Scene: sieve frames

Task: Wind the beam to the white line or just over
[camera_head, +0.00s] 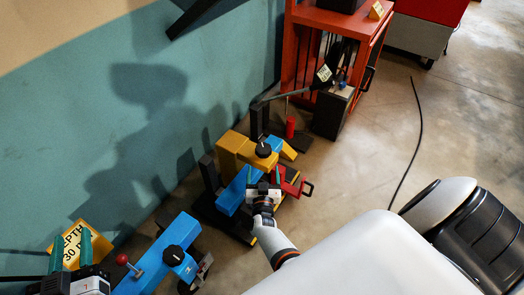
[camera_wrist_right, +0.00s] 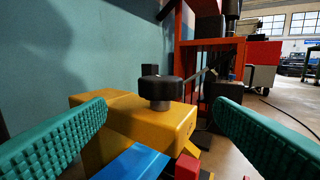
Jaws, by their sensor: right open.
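A yellow block (camera_head: 233,147) with a black knob (camera_head: 263,150) on top sits over a blue beam (camera_head: 232,191) in the middle of the head view. In the right wrist view the black knob (camera_wrist_right: 160,92) stands upright on the yellow block (camera_wrist_right: 150,120), beyond my fingers. A red part with a handle (camera_head: 306,188) is at the right of this machine. My right gripper (camera_head: 264,174) is open and empty, teal fingers apart. My left gripper (camera_head: 72,245) is at the lower left, its teal fingers apart and empty. I cannot make out a white line.
Another blue machine (camera_head: 153,262) with a black knob and red-tipped lever stands beside my left gripper. A yellow sign (camera_head: 68,241) is behind that gripper. An orange press frame (camera_head: 300,50) stands behind. A black cable (camera_head: 414,130) lies on open floor at right.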

